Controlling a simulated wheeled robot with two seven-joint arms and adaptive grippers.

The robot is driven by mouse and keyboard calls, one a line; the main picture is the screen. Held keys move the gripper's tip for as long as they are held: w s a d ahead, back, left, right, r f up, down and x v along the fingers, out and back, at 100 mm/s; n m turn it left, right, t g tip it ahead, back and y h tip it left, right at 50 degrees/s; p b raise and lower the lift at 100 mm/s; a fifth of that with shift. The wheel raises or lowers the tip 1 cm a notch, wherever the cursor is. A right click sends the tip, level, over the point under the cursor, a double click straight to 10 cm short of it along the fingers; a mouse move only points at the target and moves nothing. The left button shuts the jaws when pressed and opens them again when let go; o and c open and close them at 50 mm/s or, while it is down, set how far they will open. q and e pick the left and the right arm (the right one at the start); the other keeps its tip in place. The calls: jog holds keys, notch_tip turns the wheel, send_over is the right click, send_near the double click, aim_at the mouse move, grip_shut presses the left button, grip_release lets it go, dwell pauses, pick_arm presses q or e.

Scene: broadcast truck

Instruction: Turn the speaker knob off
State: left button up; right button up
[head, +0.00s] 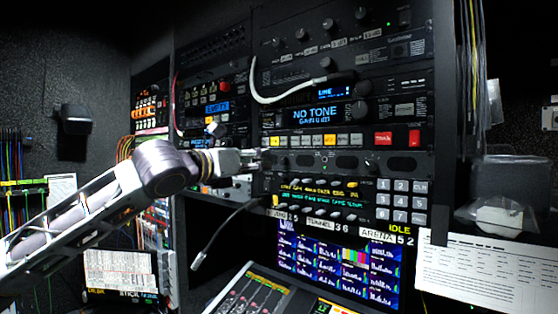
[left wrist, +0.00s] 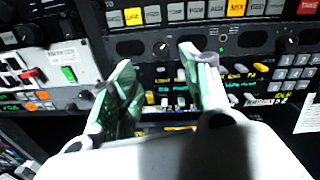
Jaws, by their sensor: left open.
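A dark rack panel with oval openings (head: 347,163) runs across the middle of the rack. It also shows in the left wrist view (left wrist: 255,41). It carries a small dark knob at left (left wrist: 161,48) and another at right (head: 371,165); I cannot read which is labelled for the speaker. My left gripper (head: 254,159) is at the left end of this panel in the head view. In the left wrist view the gripper (left wrist: 157,62) is open and empty, its fingertips on either side of the left knob; contact cannot be told. My right gripper is not in view.
Above the panel are a row of lit buttons (head: 315,140) and a "NO TONE" display (head: 316,114). Below are an intercom panel with a keypad (head: 400,201) and monitor screens (head: 340,262). A thin gooseneck microphone (head: 228,228) stands below my left gripper.

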aim_at(281, 160)
pick_arm(q)
jog(key=p+x, duration=0.2)
jog(key=x, duration=0.6)
jog(key=shift+w+d, duration=0.1)
jog(key=shift+p+x, duration=0.4)
jog(key=shift+x, duration=1)
grip_shut()
jog(key=shift+n, duration=0.7)
